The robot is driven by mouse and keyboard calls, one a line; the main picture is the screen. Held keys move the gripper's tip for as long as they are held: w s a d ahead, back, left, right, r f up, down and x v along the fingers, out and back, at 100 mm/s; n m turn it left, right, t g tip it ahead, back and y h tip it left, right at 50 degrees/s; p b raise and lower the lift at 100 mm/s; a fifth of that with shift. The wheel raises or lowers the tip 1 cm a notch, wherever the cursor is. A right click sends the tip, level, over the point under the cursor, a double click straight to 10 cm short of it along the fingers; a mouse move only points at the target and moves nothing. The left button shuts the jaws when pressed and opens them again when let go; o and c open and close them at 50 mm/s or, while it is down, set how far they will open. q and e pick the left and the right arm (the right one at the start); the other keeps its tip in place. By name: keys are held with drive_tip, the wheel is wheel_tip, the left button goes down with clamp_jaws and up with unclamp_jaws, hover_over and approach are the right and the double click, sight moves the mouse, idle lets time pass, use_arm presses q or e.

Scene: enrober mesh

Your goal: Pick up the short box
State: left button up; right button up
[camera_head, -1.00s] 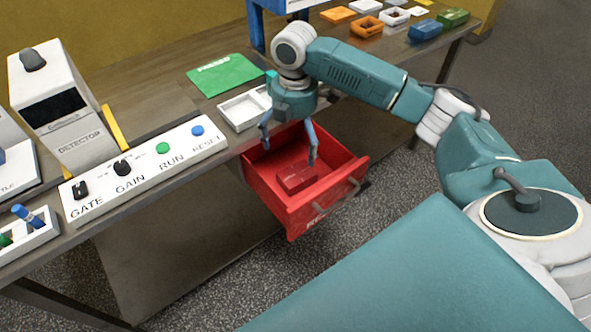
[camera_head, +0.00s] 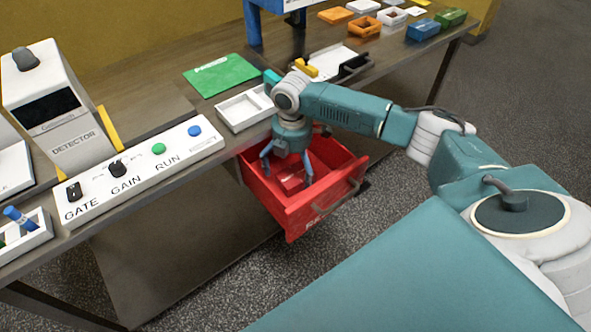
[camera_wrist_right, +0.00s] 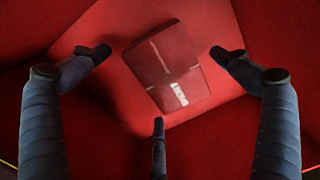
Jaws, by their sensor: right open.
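A short red box (camera_head: 292,182) lies in the open red drawer (camera_head: 300,212) below the table edge. In the right wrist view the box (camera_wrist_right: 168,66) is a dark red block with a pale strip and a small white label, turned at a slant. My right gripper (camera_head: 287,176) is open and points down into the drawer, above the box. In the right wrist view its fingers (camera_wrist_right: 158,72) are spread around the box, apart from it. My left gripper is not in view.
The drawer walls stand close around the gripper, with a handle (camera_head: 342,197) at the front. On the table are a white control panel (camera_head: 140,172), a white tray (camera_head: 243,108), a green mat (camera_head: 221,75) and a detector (camera_head: 55,105). Several coloured boxes stand at the back right.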

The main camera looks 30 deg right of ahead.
drive_tip(key=shift+f, duration=0.35)
drive_tip(key=c, duration=1.4)
drive_tip(key=shift+o, duration=0.2)
